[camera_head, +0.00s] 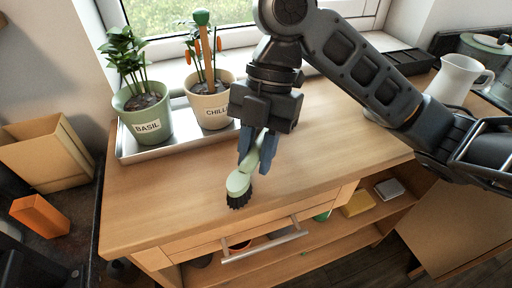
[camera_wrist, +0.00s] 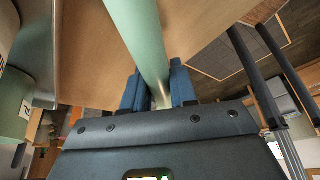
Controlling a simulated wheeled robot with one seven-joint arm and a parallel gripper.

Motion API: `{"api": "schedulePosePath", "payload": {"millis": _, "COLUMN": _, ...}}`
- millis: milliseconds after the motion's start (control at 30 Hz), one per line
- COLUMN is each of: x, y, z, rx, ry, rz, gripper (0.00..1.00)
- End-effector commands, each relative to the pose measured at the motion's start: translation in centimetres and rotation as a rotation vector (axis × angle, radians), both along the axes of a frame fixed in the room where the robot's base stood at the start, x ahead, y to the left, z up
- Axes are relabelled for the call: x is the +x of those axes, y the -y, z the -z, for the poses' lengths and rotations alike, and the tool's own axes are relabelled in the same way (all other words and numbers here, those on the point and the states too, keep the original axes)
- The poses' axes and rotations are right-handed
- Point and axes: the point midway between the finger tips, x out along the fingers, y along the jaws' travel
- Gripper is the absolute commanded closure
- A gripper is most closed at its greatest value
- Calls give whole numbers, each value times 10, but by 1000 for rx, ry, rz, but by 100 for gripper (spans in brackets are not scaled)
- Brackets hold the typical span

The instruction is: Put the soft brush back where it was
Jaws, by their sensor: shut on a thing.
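The soft brush (camera_head: 239,184) has a pale green handle and head with dark bristles. My gripper (camera_head: 254,165) is shut on its handle and points down over the wooden worktop, near the front edge. The brush head hangs at the lower end, bristles downward. I cannot tell whether the bristles touch the worktop. In the wrist view the green handle (camera_wrist: 139,35) runs between the blue fingers of my gripper (camera_wrist: 158,90); the bristles are out of that view.
A metal tray (camera_head: 150,152) holds a basil pot (camera_head: 142,118) and a chilli pot (camera_head: 208,105) at the back left. A white jug (camera_head: 455,80) stands back right. The worktop (camera_head: 325,160) is clear right of my gripper. A shelf below holds a yellow sponge (camera_head: 358,204).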

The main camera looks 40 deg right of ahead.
Motion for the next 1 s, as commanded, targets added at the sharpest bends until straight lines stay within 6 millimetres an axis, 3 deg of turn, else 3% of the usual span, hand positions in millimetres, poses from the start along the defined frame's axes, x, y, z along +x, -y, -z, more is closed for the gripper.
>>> {"api": "schedulePosePath", "payload": {"millis": 100, "x": 0, "y": 0, "z": 8, "rx": 0, "ry": 1, "rz": 0, "gripper": 98}}
{"api": "schedulePosePath", "payload": {"millis": 1000, "x": 0, "y": 0, "z": 17, "rx": 0, "ry": 0, "rz": 0, "gripper": 98}}
